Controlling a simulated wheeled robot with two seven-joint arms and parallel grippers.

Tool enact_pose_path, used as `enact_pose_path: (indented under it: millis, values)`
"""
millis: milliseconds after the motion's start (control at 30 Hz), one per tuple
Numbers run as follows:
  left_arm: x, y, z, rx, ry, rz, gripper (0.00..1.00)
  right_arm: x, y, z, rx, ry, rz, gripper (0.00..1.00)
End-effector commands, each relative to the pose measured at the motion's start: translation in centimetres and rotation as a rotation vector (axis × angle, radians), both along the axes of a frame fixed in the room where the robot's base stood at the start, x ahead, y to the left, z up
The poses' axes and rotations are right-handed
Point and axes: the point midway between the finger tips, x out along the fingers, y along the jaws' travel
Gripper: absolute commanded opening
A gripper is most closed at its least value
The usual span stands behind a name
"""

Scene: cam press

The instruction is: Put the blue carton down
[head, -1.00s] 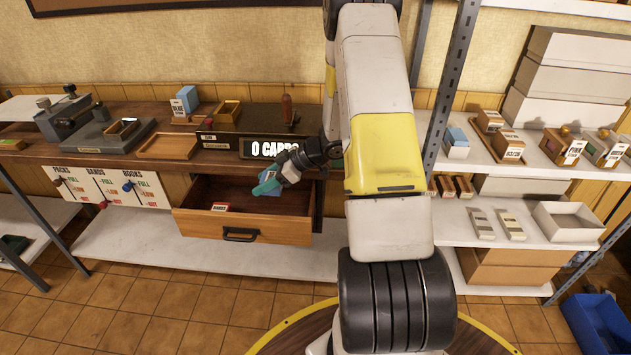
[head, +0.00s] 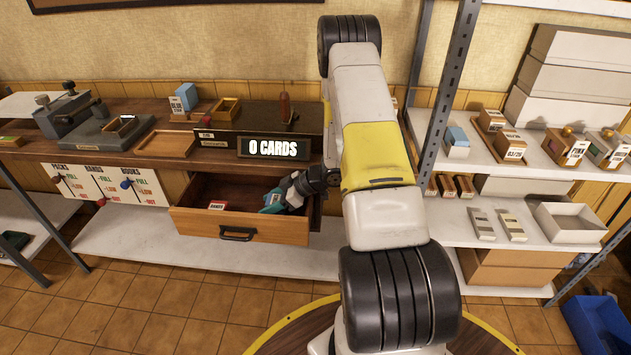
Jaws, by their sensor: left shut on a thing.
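My left gripper (head: 277,203) is inside the right part of the open wooden drawer (head: 192,224), under the bench. It is shut on the blue carton (head: 273,198), of which only a small piece shows between the teal fingertips. The carton is low in the drawer; I cannot tell whether it touches the drawer floor. A small red-and-white labelled pack (head: 217,205) lies in the drawer to the left of the gripper. My right gripper is not in view.
Above the drawer is the bench edge with a "0 CARDS" sign (head: 273,148). Another blue box (head: 187,97) stands on the bench. A metal shelf post (head: 441,95) and shelves with boxes are at right. The drawer's middle is clear.

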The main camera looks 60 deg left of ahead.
Motion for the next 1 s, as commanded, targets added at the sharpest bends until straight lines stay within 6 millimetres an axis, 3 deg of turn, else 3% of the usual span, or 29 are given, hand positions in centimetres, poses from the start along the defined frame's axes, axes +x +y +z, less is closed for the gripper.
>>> enact_pose_path:
  millis: [600, 633, 700, 1000]
  values:
    - [0.0, 0.0, -1.2, -0.001, 0.000, -0.001, 0.08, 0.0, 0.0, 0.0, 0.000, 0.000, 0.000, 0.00]
    - [0.0, 0.0, -1.2, -0.002, 0.000, -0.001, 0.56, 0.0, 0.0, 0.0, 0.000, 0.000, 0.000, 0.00]
    - [0.0, 0.0, -1.2, -0.002, 0.000, -0.001, 0.70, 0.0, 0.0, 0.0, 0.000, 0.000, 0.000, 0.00]
    - [0.0, -0.1, -1.2, -0.003, 0.000, -0.001, 0.72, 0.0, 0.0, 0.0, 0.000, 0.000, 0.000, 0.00]
